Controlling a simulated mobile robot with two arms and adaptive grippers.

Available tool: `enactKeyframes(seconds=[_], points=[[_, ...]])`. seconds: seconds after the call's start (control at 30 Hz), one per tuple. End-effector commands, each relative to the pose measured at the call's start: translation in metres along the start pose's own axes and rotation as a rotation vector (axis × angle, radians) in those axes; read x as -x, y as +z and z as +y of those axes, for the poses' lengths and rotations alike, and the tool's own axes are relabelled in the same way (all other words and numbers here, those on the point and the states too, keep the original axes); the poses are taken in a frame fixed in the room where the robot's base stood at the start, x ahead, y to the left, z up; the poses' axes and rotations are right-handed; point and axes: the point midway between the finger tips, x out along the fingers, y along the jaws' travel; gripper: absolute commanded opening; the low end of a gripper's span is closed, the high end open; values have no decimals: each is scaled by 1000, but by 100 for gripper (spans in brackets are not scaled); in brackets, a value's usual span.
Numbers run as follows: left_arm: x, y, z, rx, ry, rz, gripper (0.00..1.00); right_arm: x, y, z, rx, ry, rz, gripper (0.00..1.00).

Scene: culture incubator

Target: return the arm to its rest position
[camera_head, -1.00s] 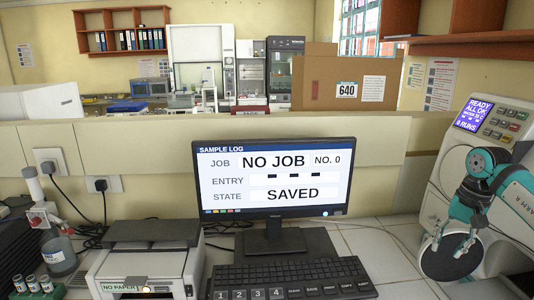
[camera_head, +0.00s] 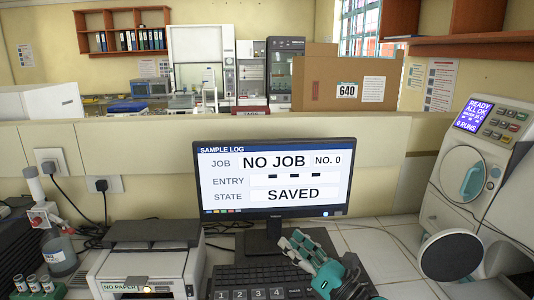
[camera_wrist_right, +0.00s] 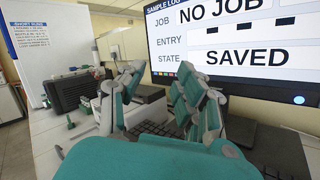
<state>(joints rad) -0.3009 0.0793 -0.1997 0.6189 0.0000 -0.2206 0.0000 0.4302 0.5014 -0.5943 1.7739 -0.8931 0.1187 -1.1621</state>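My right gripper (camera_head: 305,250) is teal and grey and hangs over the right part of the black keyboard (camera_head: 235,275), in front of the monitor (camera_head: 272,180). Part of the keyboard shows below the fingers (camera_wrist_right: 145,140). The gripper hides some of the keys and part of the monitor's foot. The monitor reads NO JOB and SAVED. My left gripper is not in view.
A white machine (camera_head: 505,150) with a teal-handled round door stands at the right, with a dark round disc (camera_head: 452,256) in front of it. A label printer (camera_head: 150,262) and a bottle (camera_head: 60,255) are at the left.

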Motion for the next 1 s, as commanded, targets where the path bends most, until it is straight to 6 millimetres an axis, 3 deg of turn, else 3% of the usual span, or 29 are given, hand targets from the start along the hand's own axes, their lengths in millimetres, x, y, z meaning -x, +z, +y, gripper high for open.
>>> enactKeyframes(seconds=[0.03, 0.17, 0.3, 0.4, 0.5, 0.6, 0.8, 1.0], points=[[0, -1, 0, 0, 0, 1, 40, 15, -2, -7, -218, -105, -78, 34], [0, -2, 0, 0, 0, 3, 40, 70, -17, -41, -771, -405, -281, 34], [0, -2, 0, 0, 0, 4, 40, 156, -66, -65, -1322, -758, -508, 34], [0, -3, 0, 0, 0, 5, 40, 218, -108, -62, -1624, -1003, -662, 34], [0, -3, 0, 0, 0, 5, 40, 267, -139, -47, -1827, -1205, -792, 34], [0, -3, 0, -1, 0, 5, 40, 304, -161, -28, -1955, -1364, -894, 34], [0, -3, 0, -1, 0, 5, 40, 358, -189, 11, -2104, -1620, -1058, 34], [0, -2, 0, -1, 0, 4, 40, 399, -204, 51, -2181, -1844, -1202, 34]])
